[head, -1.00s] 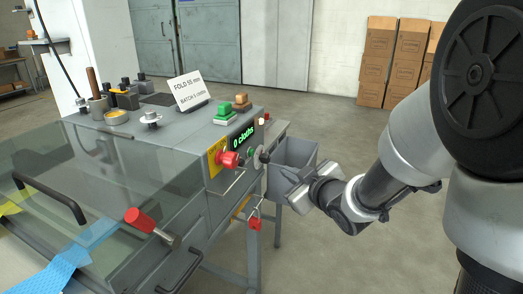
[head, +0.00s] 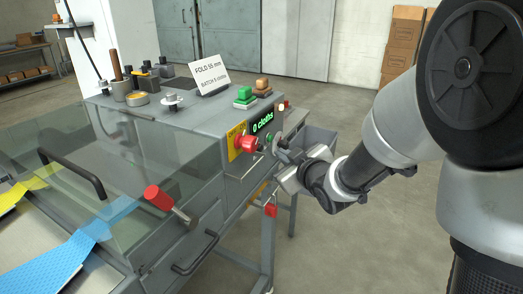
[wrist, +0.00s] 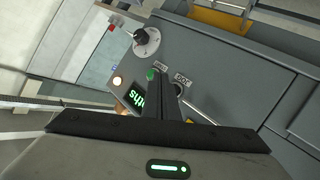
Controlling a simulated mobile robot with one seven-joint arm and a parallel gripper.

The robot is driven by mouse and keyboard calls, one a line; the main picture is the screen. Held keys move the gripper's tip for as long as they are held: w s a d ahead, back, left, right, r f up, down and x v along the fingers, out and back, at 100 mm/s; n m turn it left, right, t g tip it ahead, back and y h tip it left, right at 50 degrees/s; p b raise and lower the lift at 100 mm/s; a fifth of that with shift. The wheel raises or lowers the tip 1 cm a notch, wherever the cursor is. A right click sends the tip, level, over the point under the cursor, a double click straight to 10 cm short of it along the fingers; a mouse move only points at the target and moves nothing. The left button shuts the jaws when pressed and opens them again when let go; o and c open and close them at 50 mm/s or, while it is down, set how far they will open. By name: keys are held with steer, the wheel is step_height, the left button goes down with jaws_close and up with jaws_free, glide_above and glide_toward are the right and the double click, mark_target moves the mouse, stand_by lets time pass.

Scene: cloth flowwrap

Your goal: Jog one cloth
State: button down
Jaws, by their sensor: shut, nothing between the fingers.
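The grey machine (head: 205,120) has a front panel with a lit display (head: 262,121) reading "0 cloths". Beside it are a red mushroom button (head: 246,142) and a green button, clear in the wrist view (wrist: 152,74). My gripper (head: 283,155) is shut and empty, close in front of the panel. In the wrist view its dark fingertips (wrist: 158,82) are right by the green button and partly cover the panel; I cannot tell whether they touch it. Blue cloth (head: 45,266) and yellow cloth (head: 14,197) lie at the left, running under the clear cover.
A red-knobbed lever (head: 158,198) and a dark handle (head: 195,254) stick out of the machine's front. Cartons (head: 402,40) stand at the back; floor at right is clear.

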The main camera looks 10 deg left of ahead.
mark_target(260, 148)
steer(key=shift+w+a+b, duration=0.25)
steer(key=shift+a, duration=0.35)
steer(key=shift+w+a+b, duration=0.2)
steer(key=shift+a, duration=0.4)
steer(key=shift+a, duration=0.1)
stand_by(1.1)
steer(key=shift+w+a+b, duration=0.15)
steer(key=shift+a+b, duration=0.15)
steer(key=shift+b, duration=0.05)
steer(key=shift+w+a, duration=0.1)
steer(key=shift+a, duration=0.15)
stand_by(0.4)
